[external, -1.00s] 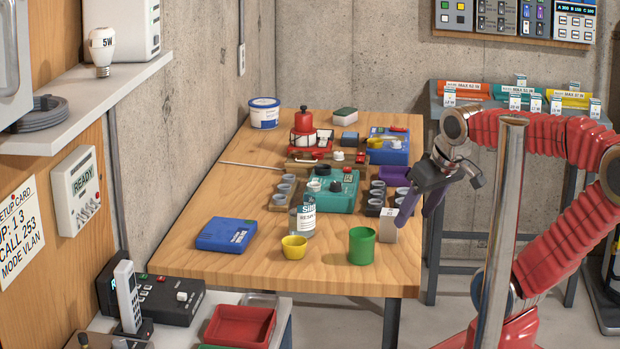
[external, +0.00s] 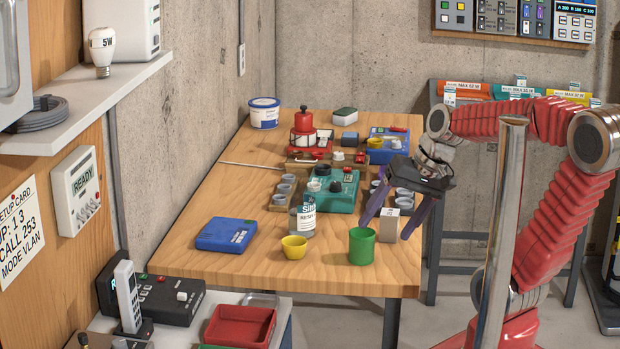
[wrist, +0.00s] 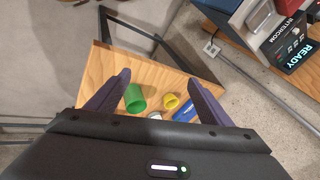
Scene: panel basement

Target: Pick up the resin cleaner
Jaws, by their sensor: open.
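A clear bottle with a white and blue label (external: 303,221), partly legible as "RESI", stands upright near the front middle of the wooden table (external: 260,262). It seems to be the resin cleaner. In the wrist view, a small pale round shape (wrist: 155,115) low between the fingers may be its top; the gripper body hides what lies below. My gripper (external: 385,230) is open and empty, fingers spread and pointing down, to the right of the bottle and apart from it. Its fingers show in the wrist view (wrist: 157,76).
A yellow cup (external: 294,247) is just in front of the bottle. A blue case (external: 226,234) lies left. A teal device (external: 334,193) stands behind. The table's front left is clear.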

